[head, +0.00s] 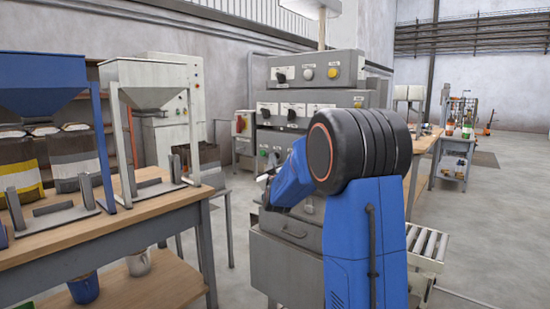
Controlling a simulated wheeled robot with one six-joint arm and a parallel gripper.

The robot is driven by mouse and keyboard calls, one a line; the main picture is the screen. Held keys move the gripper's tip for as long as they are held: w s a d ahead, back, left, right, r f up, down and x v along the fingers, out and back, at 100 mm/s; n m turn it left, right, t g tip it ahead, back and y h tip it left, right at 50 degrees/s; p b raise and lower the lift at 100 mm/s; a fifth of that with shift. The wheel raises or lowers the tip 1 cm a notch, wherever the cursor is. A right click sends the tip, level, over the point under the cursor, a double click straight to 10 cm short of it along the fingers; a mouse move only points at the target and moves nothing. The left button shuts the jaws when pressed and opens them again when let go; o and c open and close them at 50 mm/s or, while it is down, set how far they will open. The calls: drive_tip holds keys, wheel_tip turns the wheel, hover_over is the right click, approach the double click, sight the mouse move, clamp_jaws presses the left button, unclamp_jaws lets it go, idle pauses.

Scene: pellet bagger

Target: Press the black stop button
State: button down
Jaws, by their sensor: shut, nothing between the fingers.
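The grey bagger control cabinet (318,95) stands in the middle of the head view, with stacked panels of controls. A black control (281,77) sits at the left of the top panel. Two more black controls, one at left (265,113) and one at right (291,115), are on the panel below. The labels are too small to read, so I cannot tell which is the stop button. My arm hides the cabinet's lower right.
On the top panel are a white button (308,74) and a yellow button (332,73). A green button (263,153) is lower down. A wooden workbench (150,196) with hoppers stands at left. A roller conveyor (428,246) is at right. Floor is clear further right.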

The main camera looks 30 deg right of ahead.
drive_tip(key=shift+s+a, duration=0.25)
drive_tip(key=shift+a, duration=0.45)
drive_tip(key=a, duration=0.2)
drive_tip(key=s+a, duration=0.2)
drive_tip(key=a, duration=0.1)
drive_tip(key=shift+a, duration=0.3)
idle(0.3)
drive_tip(key=shift+s+a, duration=0.1)
idle(0.3)
